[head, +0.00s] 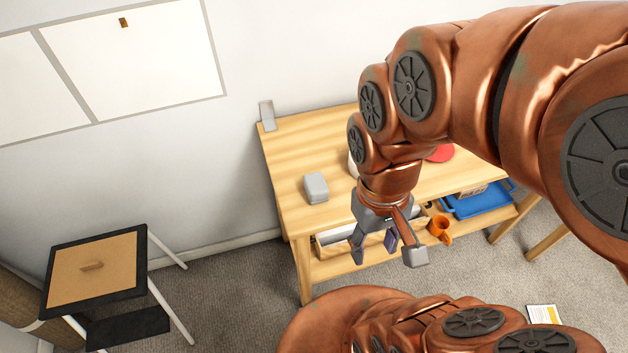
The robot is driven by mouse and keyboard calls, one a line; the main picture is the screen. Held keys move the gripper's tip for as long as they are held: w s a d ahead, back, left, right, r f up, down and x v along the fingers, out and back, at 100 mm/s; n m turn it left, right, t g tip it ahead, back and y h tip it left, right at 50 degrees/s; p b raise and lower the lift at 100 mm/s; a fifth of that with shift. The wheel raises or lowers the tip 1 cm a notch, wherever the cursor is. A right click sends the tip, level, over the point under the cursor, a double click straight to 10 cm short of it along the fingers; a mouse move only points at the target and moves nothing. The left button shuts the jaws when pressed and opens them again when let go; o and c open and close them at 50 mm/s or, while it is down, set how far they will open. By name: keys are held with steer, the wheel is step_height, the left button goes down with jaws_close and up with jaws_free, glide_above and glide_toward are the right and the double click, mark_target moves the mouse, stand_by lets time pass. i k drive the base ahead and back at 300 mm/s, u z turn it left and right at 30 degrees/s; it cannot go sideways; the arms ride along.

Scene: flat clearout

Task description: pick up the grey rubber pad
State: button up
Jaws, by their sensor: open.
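A small grey block with rounded edges (316,187) lies on the left part of the wooden table top (288,212). It is the nearest match to the grey rubber pad, but I cannot tell its material. Another grey piece (267,115) stands upright at the table's far left corner. My gripper (386,254) is open and empty, with its fingers pointing down. In the picture it is below and right of the grey block, in front of the table's front edge, and apart from the block.
My arm hides part of the table top, where a red round thing (441,153) shows. The lower shelf holds an orange mug (438,228) and a blue tray (482,203). A black-framed stand (143,260) is at left. A booklet (543,314) lies on the carpet.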

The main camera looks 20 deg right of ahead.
mark_target(316, 187)
steer(key=u, duration=0.3)
steer(key=k, duration=1.05)
steer(key=u, duration=1.35)
steer(key=i, duration=0.7)
steer(key=z, duration=0.6)
steer(key=i, duration=0.5)
steer(key=z, duration=0.45)
